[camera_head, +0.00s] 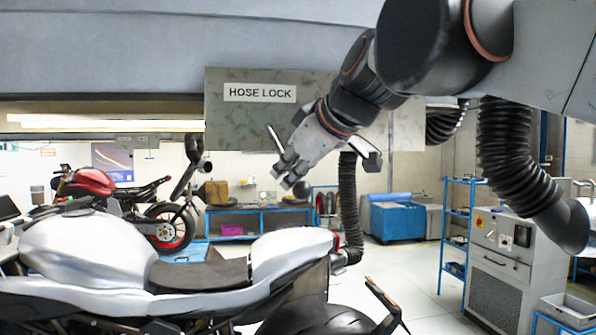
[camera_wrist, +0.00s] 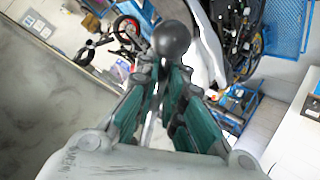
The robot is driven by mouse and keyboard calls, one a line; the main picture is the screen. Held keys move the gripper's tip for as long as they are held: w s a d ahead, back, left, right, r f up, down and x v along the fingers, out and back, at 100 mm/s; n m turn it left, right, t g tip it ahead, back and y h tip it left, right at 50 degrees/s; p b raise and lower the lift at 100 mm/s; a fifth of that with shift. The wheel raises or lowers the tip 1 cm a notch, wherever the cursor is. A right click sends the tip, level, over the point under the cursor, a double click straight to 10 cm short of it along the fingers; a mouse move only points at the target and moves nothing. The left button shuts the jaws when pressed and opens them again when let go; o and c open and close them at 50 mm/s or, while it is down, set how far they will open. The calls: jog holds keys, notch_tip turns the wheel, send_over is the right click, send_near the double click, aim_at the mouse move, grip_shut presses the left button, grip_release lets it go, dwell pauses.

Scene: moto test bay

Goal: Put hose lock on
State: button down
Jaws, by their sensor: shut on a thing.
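A grey mottled panel (camera_head: 240,125) with a white "HOSE LOCK" label (camera_head: 260,93) hangs above the bench at the back; it also fills the left of the wrist view (camera_wrist: 45,110). My gripper (camera_head: 288,172) is in front of the panel's lower edge, pointing down and left. In the wrist view, the green-padded fingers of my gripper (camera_wrist: 165,85) are shut on a thin lever with a round black knob (camera_wrist: 171,39). The knob sticks out past the fingertips. The lever's other end is hidden by the fingers and palm.
A silver motorcycle (camera_head: 100,250) fills the lower left. A black corrugated hose (camera_head: 348,200) hangs right of my gripper and reaches down behind the motorcycle's tail. A red motorcycle (camera_head: 95,183) and a blue bench (camera_head: 255,220) stand behind. Open floor (camera_head: 415,265) lies at centre right.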

jog(key=shift+s+d+f, duration=0.1)
jog(key=shift+d+f, duration=0.05)
jog(key=shift+f, duration=0.25)
jog(key=c, duration=2)
grip_release()
jog(key=o, duration=0.3)
jog(key=shift+s, duration=0.2)
jog(key=shift+w+d+r, duration=0.15)
jog(key=shift+w+d, duration=0.25)
jog(key=shift+d, duration=0.1)
jog(key=shift+s+a+r, duration=0.1)
jog(key=shift+s+a, duration=0.05)
jog(key=shift+a, duration=0.1)
jog(key=shift+d, duration=0.15)
jog(key=v, duration=1.2)
